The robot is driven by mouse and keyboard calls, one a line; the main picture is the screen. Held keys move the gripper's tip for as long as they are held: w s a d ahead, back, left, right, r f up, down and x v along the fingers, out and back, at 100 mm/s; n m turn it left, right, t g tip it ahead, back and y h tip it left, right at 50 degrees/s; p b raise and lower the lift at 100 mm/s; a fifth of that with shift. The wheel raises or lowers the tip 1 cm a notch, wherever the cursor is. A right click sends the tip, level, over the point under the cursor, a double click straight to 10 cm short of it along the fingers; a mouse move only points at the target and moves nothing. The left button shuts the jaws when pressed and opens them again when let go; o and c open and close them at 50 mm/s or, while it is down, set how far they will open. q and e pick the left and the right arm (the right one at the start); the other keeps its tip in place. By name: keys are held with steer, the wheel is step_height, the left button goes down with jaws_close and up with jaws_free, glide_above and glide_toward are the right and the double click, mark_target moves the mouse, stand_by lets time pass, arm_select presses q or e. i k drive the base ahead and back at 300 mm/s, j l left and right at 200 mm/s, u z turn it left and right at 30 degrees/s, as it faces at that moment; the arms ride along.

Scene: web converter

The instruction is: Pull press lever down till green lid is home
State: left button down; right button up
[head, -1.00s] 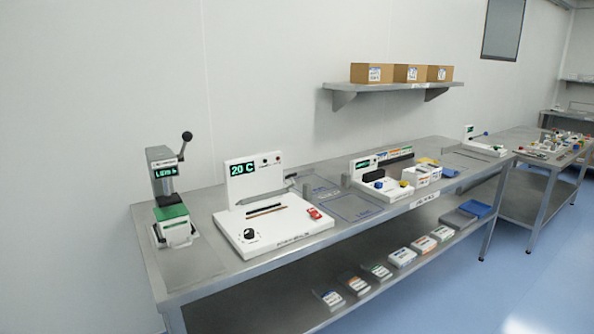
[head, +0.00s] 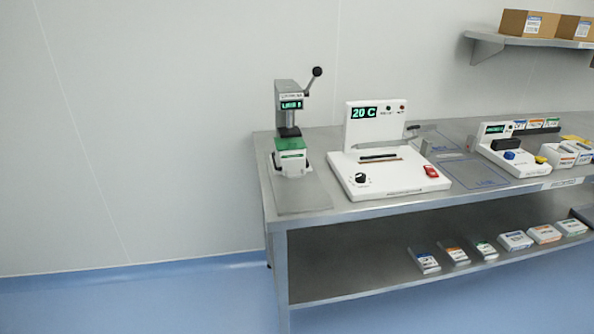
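The press (head: 291,98) stands at the left end of the steel bench, a grey column with a small green-lit display. Its lever (head: 312,82) slants up to the right and ends in a black ball knob. The dark ram (head: 289,131) hangs just above the green lid (head: 290,143); I cannot tell whether they touch. The green lid lies on a white box in the press base. Neither of my grippers is in view.
A white 20 C unit (head: 388,180) with a dial and red switch stands right of the press. The steel bench (head: 350,211) has a lower shelf with several small boxes. Blue floor (head: 150,300) in front and at left is free.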

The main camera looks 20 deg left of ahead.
mark_target(317, 72)
steer(key=j+z, duration=0.15)
steer(key=j, duration=0.35)
steer(key=j+z, duration=0.15)
steer(key=j, duration=0.35)
steer(key=j+z, duration=0.1)
steer(key=j, duration=0.4)
steer(key=j+z, duration=0.15)
steer(key=j, duration=0.3)
steer(key=k+j+z, duration=0.15)
steer(key=j, duration=0.35)
steer(key=j+z, duration=0.15)
steer(key=j, duration=0.35)
steer(key=k+j+z, duration=0.15)
steer(key=j, duration=0.3)
steer(key=k+j+z, duration=0.15)
steer(key=j, duration=0.3)
